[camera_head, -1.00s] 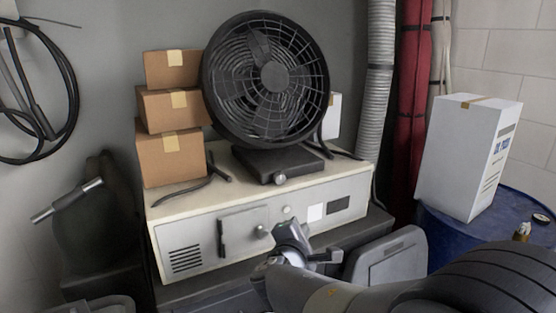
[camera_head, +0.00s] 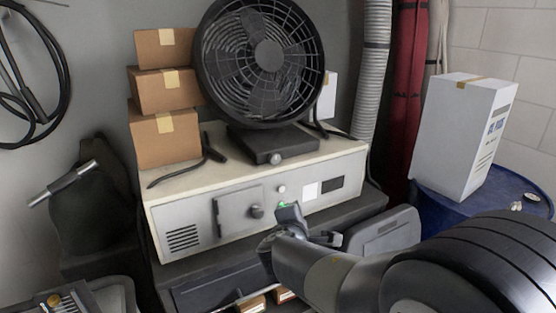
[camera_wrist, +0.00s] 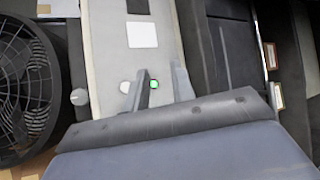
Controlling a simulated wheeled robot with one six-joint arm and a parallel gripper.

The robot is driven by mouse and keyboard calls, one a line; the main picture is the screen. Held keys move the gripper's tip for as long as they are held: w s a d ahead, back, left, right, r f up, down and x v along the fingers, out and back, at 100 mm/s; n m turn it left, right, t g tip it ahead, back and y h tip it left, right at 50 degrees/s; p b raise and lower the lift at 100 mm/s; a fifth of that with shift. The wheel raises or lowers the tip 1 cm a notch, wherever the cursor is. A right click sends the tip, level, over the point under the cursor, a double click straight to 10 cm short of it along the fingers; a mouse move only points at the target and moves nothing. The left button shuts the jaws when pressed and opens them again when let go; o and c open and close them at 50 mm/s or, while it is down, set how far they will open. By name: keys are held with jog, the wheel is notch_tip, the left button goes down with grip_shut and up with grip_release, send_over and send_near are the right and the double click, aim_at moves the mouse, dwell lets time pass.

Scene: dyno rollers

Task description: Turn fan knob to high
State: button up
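Cardboard boxes (camera_head: 165,138) are stacked left of the fan. A white box (camera_head: 455,140) stands on a blue drum (camera_head: 515,185) at right. Black cables lie on the cabinet top.

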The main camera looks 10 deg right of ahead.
jog(key=shift+o, duration=1.1)
notch_tip(320, 180, down, 2)
jog(key=shift+s+f+m+g+y+p, duration=0.1)
jog(key=shift+m+g+y+p, duration=0.1)
jog(key=shift+m+g+y, duration=0.3)
jog(key=shift+f+m+g+y+p, duration=0.1)
jog(key=shift+m+g+y+p, duration=0.1)
jog(key=shift+m+y, duration=0.35)
jog(key=m+t+y+p, duration=0.4)
jog(key=m+t+y, duration=0.2)
jog(key=m+y, duration=0.4)
send_near(276, 159)
jog(key=shift+h, duration=0.25)
jog(key=p+x, duration=0.1)
jog(key=x, duration=0.7)
jog(key=shift+w+a+r, duration=0.1)
jog(key=shift+w+a, duration=0.15)
jog(key=shift+w, duration=0.05)
